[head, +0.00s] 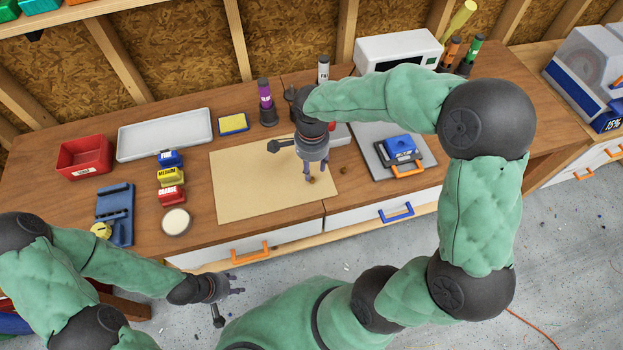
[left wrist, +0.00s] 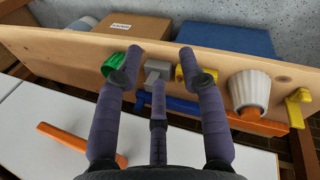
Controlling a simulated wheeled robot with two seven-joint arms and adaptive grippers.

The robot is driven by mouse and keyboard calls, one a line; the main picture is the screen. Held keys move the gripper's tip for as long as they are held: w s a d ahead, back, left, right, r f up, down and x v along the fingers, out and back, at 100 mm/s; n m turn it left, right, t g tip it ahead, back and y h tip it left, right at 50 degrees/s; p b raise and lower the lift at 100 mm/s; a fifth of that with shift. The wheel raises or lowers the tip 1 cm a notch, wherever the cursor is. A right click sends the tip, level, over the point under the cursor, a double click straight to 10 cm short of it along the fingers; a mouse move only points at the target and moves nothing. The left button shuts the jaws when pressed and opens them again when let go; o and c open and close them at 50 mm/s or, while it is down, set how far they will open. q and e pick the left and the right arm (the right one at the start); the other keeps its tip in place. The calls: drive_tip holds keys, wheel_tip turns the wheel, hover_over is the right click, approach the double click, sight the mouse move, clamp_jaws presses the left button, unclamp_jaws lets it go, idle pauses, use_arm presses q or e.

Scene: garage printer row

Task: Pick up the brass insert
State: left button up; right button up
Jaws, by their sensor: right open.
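A small brown piece, which looks like the brass insert (head: 311,180), lies on the tan mat (head: 240,188) near its right part. It is too small to make out its shape. My right gripper (head: 315,172) points down just above and beside it, fingers apart and empty as far as I can see. I cannot tell whether a fingertip touches the piece. My left gripper (head: 237,284) is open and empty in front of the bench, away from the mat. Its spread fingers also show in the left wrist view (left wrist: 160,62).
Around the mat are a round white-topped tin (head: 176,221), coloured blocks (head: 171,176), a yellow-topped pad (head: 233,123), a purple bottle (head: 266,102) and a grey plate (head: 384,158) with a blue block (head: 400,147). An orange drawer handle (head: 250,254) juts from the bench front. The mat's left part is clear.

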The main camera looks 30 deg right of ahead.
sight(313, 178)
drive_tip(key=shift+d+f+b, duration=0.15)
drive_tip(key=shift+f+b, duration=0.6)
drive_tip(key=shift+f, duration=2.05)
drive_tip(key=shift+r, duration=0.1)
clamp_jaws()
